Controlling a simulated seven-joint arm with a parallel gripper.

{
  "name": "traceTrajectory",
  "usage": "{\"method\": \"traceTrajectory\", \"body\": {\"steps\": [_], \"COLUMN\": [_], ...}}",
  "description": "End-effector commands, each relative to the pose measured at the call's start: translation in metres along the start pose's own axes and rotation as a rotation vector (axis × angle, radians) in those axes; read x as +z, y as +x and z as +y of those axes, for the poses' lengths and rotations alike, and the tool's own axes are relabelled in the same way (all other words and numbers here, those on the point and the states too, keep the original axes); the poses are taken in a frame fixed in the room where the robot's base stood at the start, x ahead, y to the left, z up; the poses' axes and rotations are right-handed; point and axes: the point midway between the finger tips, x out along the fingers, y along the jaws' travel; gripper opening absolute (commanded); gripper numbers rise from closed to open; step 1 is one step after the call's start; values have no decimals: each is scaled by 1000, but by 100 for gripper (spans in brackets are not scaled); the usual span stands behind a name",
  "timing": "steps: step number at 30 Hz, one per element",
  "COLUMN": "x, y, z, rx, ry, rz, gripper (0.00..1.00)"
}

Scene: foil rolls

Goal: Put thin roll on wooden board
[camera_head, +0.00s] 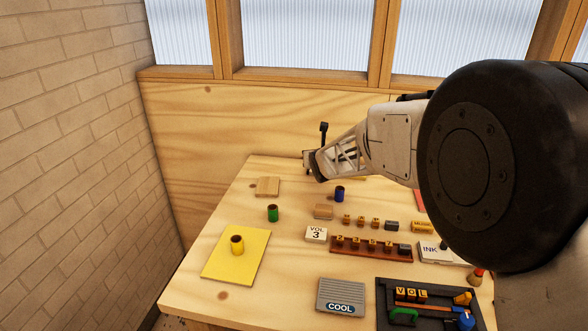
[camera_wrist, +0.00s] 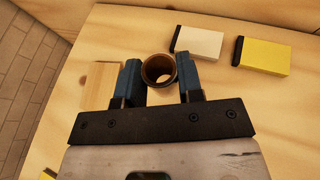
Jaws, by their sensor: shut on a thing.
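My gripper (camera_wrist: 159,75) is shut on a thin roll (camera_wrist: 147,72), a dark brown tube with an open top, upright between the two blue fingers in the wrist view. In the head view my gripper (camera_head: 312,168) is above the back of the table, and the roll in it is hidden or too small to tell. The wooden board (camera_head: 267,186) is a small flat pale square at the table's back left. It also shows in the wrist view (camera_wrist: 98,82), just left of the left finger and partly covered by it. Its visible part is bare.
A green roll (camera_head: 272,213) and a blue roll (camera_head: 340,194) stand in front of my gripper. A yellow roll (camera_head: 237,245) stands on a yellow mat (camera_head: 220,262). Two blocks, one cream (camera_wrist: 200,42) and one yellow (camera_wrist: 264,56), lie behind right. Wall panelling borders the table's back.

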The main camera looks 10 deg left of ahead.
Motion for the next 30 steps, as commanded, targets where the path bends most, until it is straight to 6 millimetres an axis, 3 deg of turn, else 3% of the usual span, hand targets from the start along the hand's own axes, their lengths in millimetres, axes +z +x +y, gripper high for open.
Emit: {"method": "traceTrajectory", "body": {"steps": [11, 30], "x": [13, 32], "y": [10, 30], "z": [32, 135], "rx": [74, 333], "ry": [-39, -139], "rz": [-16, -9], "gripper": [12, 12]}}
